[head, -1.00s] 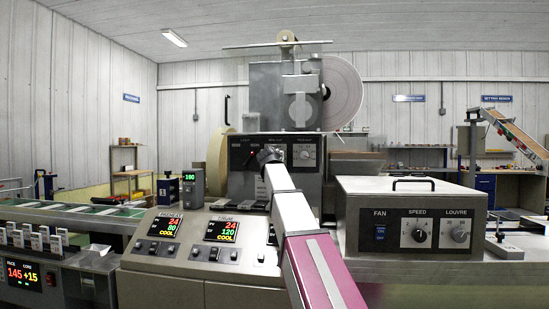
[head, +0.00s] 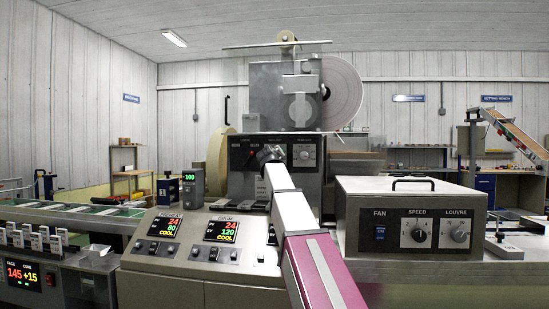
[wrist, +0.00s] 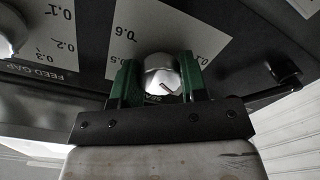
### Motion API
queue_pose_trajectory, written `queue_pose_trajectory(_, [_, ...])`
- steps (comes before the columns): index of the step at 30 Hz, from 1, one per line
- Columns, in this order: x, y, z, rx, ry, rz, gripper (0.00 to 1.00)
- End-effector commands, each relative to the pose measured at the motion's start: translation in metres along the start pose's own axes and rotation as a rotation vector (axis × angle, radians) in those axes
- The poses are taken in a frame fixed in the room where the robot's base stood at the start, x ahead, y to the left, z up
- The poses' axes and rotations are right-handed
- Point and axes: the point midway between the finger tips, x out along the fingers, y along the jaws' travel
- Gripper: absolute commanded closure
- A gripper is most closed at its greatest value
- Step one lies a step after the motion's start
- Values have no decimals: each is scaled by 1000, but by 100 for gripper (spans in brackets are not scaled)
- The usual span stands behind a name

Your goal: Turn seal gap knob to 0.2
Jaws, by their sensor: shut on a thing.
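The seal gap knob (wrist: 162,76) is a rounded metal knob with a short dark mark on its face, seen close up in the wrist view. My gripper (wrist: 160,82) is shut on it, with one green finger on each side. The white scale plate around it shows 0.6 and 0.5 to the left and a partly hidden number to the right. Its label is mostly hidden behind my gripper. In the head view, my gripper (head: 268,154) is at the dark control panel of the upright machine, and the knob is hidden there.
A second knob (wrist: 14,35), labelled FEED GAP, is on the left in the wrist view; it shows right of my gripper in the head view (head: 305,154). A black fitting (wrist: 285,76) sticks out at the right. The fan box (head: 412,215) stands right of my arm.

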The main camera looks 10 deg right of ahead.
Motion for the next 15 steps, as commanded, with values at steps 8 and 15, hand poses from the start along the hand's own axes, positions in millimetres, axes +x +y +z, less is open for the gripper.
queue_pose_trajectory(8, [0,0,0,-95,-3,-1,84])
queue_pose_trajectory(15, [0,0,0,-116,-3,-1,84])
